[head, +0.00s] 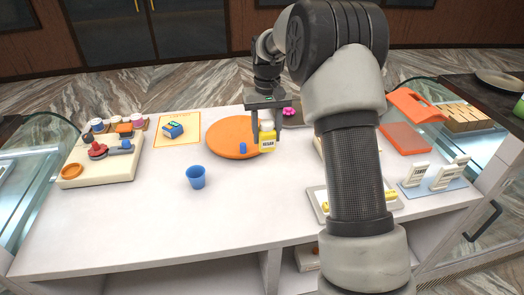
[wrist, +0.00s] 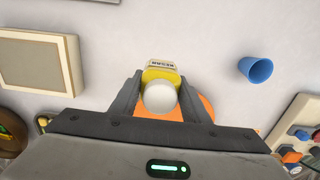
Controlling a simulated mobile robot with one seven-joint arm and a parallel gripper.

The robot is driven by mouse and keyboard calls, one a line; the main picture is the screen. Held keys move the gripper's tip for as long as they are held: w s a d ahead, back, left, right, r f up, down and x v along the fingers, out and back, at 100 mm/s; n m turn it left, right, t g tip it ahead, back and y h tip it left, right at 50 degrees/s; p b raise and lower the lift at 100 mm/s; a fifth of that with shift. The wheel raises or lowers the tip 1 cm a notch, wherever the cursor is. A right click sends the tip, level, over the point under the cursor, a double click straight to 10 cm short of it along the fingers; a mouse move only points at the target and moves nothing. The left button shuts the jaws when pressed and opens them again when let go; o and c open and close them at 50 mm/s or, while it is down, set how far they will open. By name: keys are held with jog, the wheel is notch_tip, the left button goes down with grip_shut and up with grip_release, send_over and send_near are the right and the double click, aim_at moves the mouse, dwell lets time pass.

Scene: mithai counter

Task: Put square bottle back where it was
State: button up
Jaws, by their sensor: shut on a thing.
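The square bottle (head: 267,143) is yellow with a white cap and a dark-lettered label. My gripper (head: 267,124) points down and is shut on its upper part, with one finger on each side. In the wrist view the white cap (wrist: 160,97) sits between the fingers and the bottle looks roughly upright. In the head view the bottle shows against the right part of the round orange board (head: 225,149). Its base and any gap under it are hard to make out.
A small blue piece (head: 243,148) is on the orange board, just left of the bottle. A blue cup (head: 196,177) stands in front. A yellow mat (head: 190,120) lies behind left. My arm hides part of the right counter. The front-left counter (head: 110,230) is clear.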

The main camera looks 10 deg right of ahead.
jog(key=shift+w+d, duration=0.15)
jog(key=shift+f, duration=5)
jog(key=o, duration=1.2)
